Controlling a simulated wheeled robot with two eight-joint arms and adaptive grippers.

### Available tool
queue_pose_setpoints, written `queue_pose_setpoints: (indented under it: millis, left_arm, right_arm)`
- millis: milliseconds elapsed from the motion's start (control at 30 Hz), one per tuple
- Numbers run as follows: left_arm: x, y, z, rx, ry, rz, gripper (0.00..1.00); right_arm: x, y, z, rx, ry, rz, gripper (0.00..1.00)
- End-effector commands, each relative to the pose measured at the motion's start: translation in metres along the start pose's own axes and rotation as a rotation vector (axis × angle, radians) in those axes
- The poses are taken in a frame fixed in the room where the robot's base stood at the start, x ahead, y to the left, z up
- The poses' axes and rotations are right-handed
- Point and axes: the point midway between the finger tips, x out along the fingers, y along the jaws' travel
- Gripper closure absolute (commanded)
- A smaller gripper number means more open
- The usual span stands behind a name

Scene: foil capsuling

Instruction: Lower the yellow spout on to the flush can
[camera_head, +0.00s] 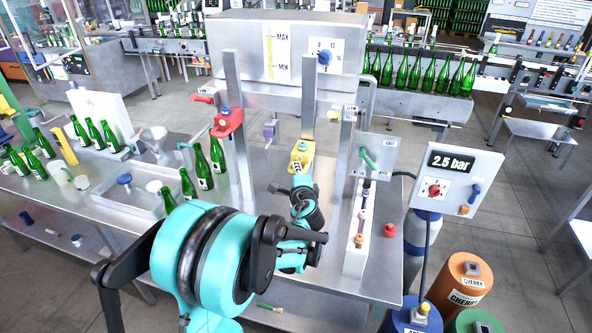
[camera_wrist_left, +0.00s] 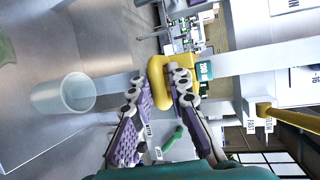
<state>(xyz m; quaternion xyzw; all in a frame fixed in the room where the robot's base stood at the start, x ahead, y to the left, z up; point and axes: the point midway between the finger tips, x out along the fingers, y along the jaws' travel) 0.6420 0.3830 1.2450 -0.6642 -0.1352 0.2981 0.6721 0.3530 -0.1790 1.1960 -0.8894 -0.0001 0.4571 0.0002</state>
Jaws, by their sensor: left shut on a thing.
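The yellow spout (camera_head: 303,153) is on an upright metal post in the middle of the bench. It also shows in the left wrist view (camera_wrist_left: 157,84), between the purple-padded fingers. My left gripper (camera_head: 297,170) is shut on the yellow spout; the fingers (camera_wrist_left: 165,97) press against it. A pale grey, open-topped can (camera_wrist_left: 62,93), which looks like the flush can, is in the left wrist view, apart from the spout and on its lower side. In the head view my left arm seems to hide that can. My right gripper is not in view.
A red spout (camera_head: 227,122) is on the post to the left, with green bottles (camera_head: 217,155) near it. A steel tank (camera_head: 285,50) stands behind. A white rack (camera_head: 360,235) and a pressure box (camera_head: 455,180) are to the right. A tray (camera_head: 125,205) lies left.

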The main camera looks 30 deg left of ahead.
Motion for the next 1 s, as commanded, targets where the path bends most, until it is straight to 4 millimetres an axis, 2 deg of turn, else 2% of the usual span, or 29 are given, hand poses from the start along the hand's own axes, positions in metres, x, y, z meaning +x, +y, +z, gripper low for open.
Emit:
queue_pose_setpoints:
  millis: [33,100,300,400,600,900,933,1000]
  left_arm:
    - [0.005,0.026,-0.001,-0.004,-0.002,0.003,1.0]
    - [0.009,0.045,-0.003,-0.005,-0.002,0.003,1.0]
    - [0.02,0.093,-0.007,-0.005,-0.002,0.003,1.0]
    - [0.023,0.108,-0.008,-0.005,-0.002,0.003,1.0]
    - [0.025,0.119,-0.009,-0.006,-0.003,0.004,1.0]
    - [0.025,0.119,-0.007,-0.007,-0.006,0.006,1.0]
    - [0.025,0.119,-0.007,-0.007,-0.006,0.006,0.82]
    - [0.025,0.119,-0.007,-0.006,-0.006,0.005,0.66]
  right_arm:
    - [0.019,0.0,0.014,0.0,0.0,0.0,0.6]
    - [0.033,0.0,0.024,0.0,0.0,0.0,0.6]
    - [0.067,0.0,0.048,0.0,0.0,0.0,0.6]
    - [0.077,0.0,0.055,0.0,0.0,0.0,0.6]
    - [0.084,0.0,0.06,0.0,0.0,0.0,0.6]
    - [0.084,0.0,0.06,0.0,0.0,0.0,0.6]
    - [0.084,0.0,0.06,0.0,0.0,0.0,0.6]
    - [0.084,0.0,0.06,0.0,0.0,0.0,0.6]
